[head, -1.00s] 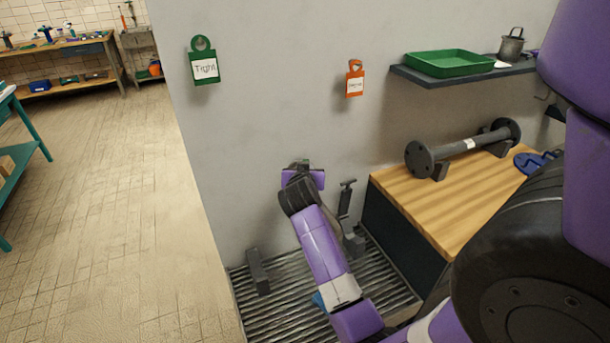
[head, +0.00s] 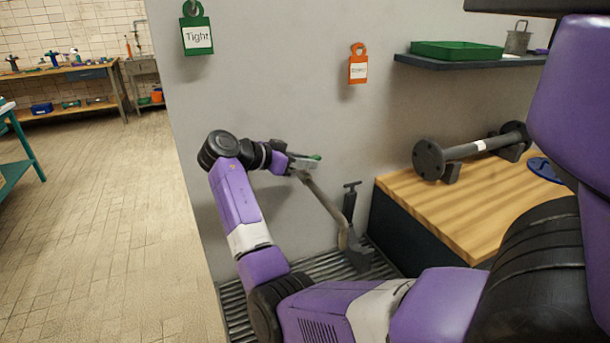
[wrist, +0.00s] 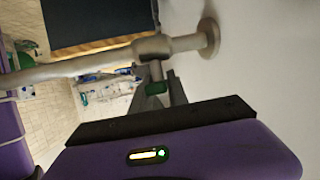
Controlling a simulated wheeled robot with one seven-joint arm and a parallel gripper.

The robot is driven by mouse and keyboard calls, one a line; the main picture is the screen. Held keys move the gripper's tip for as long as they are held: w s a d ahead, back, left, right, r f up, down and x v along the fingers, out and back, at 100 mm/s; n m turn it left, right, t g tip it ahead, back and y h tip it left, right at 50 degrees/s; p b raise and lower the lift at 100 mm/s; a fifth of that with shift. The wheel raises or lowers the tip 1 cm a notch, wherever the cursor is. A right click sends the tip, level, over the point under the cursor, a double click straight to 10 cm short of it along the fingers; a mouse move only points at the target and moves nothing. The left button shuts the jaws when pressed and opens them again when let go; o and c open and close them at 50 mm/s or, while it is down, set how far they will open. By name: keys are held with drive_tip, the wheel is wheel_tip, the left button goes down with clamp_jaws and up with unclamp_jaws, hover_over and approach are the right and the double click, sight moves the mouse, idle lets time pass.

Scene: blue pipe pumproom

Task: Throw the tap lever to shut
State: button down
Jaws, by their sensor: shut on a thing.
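The tap is a dull metal pipe fitting on the grey wall, its spout pipe (head: 322,200) sloping down to the right in the head view. In the wrist view the tap body (wrist: 152,48) joins a round wall flange (wrist: 210,38). In the wrist view the green lever (wrist: 157,72) lies between my fingertips, close under the tap body. My gripper (wrist: 158,92) is shut on it. The fingers hide much of the lever, so its exact angle is unclear.
A green tag reading "Tight" (head: 197,38) and an orange tag (head: 357,66) hang on the wall. A dark stand (head: 352,225) is beside the spout over a floor grate (head: 240,310). A wooden bench (head: 440,205) with a flanged pipe (head: 470,149) is at right.

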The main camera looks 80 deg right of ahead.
drive_tip(key=shift+f+m+g+y+b, duration=0.2)
drive_tip(key=shift+m+g+y+b, duration=0.7)
drive_tip(key=shift+m+y+b, duration=0.25)
drive_tip(key=c, duration=1.3)
unclamp_jaws()
drive_tip(key=shift+r, duration=0.1)
drive_tip(key=b+v, duration=0.1)
drive_tip(key=v, duration=0.6)
drive_tip(key=shift+w+a+r, duration=0.1)
drive_tip(key=shift+w+a, duration=0.05)
drive_tip(key=shift+w, duration=0.15)
